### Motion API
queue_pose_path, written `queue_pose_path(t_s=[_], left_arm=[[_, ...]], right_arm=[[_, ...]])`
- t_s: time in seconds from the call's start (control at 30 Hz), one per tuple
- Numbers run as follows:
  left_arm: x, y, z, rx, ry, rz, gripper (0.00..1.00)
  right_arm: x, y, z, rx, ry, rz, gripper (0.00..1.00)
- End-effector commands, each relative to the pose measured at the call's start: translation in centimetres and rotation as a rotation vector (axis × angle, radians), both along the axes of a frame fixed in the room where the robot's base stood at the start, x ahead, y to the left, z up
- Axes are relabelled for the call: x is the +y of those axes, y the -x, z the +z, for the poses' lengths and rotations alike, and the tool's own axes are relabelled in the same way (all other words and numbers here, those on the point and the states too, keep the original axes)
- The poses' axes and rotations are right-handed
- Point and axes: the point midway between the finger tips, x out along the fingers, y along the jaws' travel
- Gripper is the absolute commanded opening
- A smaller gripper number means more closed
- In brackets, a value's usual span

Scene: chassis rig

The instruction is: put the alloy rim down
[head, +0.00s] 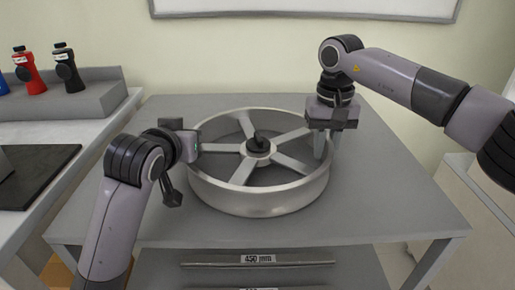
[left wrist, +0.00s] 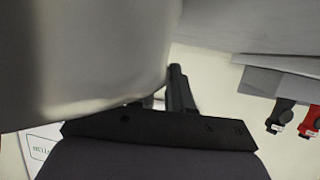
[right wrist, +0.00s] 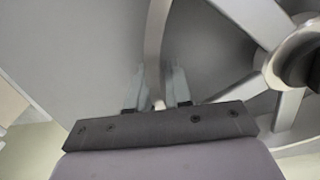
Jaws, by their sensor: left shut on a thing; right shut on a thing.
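The alloy rim (head: 258,204) is a large silver ring with several spokes and a dark centre, lying flat over the grey table. I cannot tell whether its underside touches the table top. My right gripper (head: 324,150) points down at the rim's right edge and is shut on the rim wall. In the right wrist view the wall (right wrist: 155,45) runs between its two fingers (right wrist: 157,88). My left gripper (head: 196,146) is at the rim's left edge and is shut on it. In the left wrist view the rim (left wrist: 90,60) fills much of the picture and hides part of the fingers.
The grey table (head: 400,205) has bare room in front of the rim and to its right. A side counter at the left carries a dark plate (head: 35,175) and red (head: 29,72) and black (head: 67,70) bottles. A lower shelf (head: 300,275) bears a "450 mm" label.

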Motion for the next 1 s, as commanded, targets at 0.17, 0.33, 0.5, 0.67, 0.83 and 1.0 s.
queue_pose_path(t_s=[0.17,0.33,0.5,0.67,0.83,1.0], left_arm=[[0.4,-0.1,-0.4,-0.001,-0.004,0.010,0.42],[0.2,0.0,-0.4,0.001,-0.002,0.006,0.44],[0.2,0.1,-0.4,0.000,-0.001,0.003,0.44],[0.2,1.1,0.1,-0.001,-0.001,0.002,0.44],[0.5,3.5,1.1,-0.003,0.000,0.002,0.44],[1.0,6.3,2.3,-0.004,0.000,0.003,0.44]], right_arm=[[-0.6,-0.1,-0.5,0.000,0.009,-0.011,0.42],[-0.3,-0.1,-0.4,0.000,0.005,-0.006,0.45],[-0.2,0.0,-0.4,0.000,0.003,-0.003,0.45],[-0.1,0.0,-0.4,0.000,0.001,-0.002,0.45],[-0.1,0.0,-0.4,0.000,0.001,-0.001,0.45],[0.0,0.0,-0.4,0.000,0.001,-0.001,0.45]])
